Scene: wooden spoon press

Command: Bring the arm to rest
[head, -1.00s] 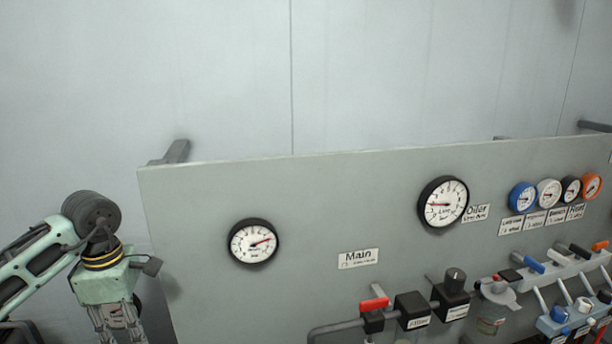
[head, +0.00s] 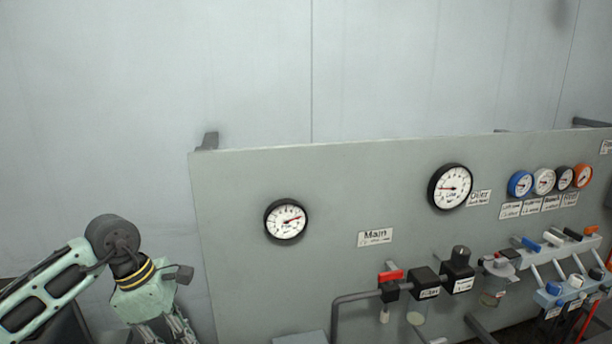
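My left arm comes in at the lower left of the head view. Its gripper (head: 172,330) hangs downward and is cut off by the bottom edge of the picture, so its fingertips are hidden. It is to the left of a grey panel (head: 240,250) and I see nothing held in the visible part. My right arm does not show.
The panel carries a gauge (head: 286,219), a larger gauge (head: 450,187) and several small coloured gauges at the right. A "Main" label (head: 375,237) is above a red-handled valve (head: 390,276) on a grey pipe. More valves fill the lower right. The wall above is bare.

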